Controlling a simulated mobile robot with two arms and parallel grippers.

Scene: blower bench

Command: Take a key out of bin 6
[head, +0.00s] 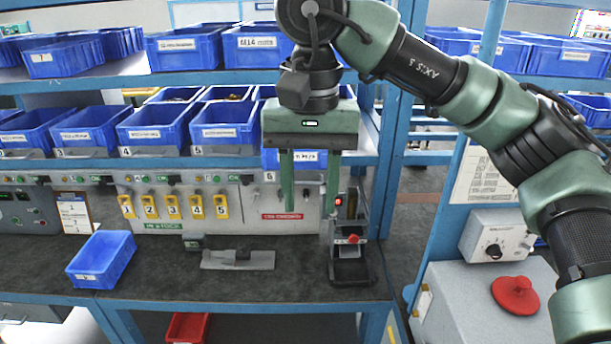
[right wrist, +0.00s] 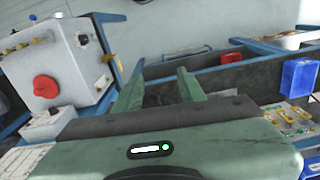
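Bin 6 (head: 272,158) is a blue bin at the right end of the lower bin row in the head view. A "6" shows on the strip below it. My right gripper (head: 309,208) hangs in front of this bin with its fingers pointing down and covers most of it. The two green fingers are apart with nothing between them; they also show spread in the right wrist view (right wrist: 160,70). The inside of bin 6 is hidden, and I see no key in it. My left gripper is not in view.
More blue bins (head: 226,122) stand in the row to the left and on the shelf above. On the bench (head: 190,280) are a loose blue bin (head: 101,259), a grey metal bracket (head: 238,260) and a small black stand (head: 350,265). A shelf post rises right of the gripper.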

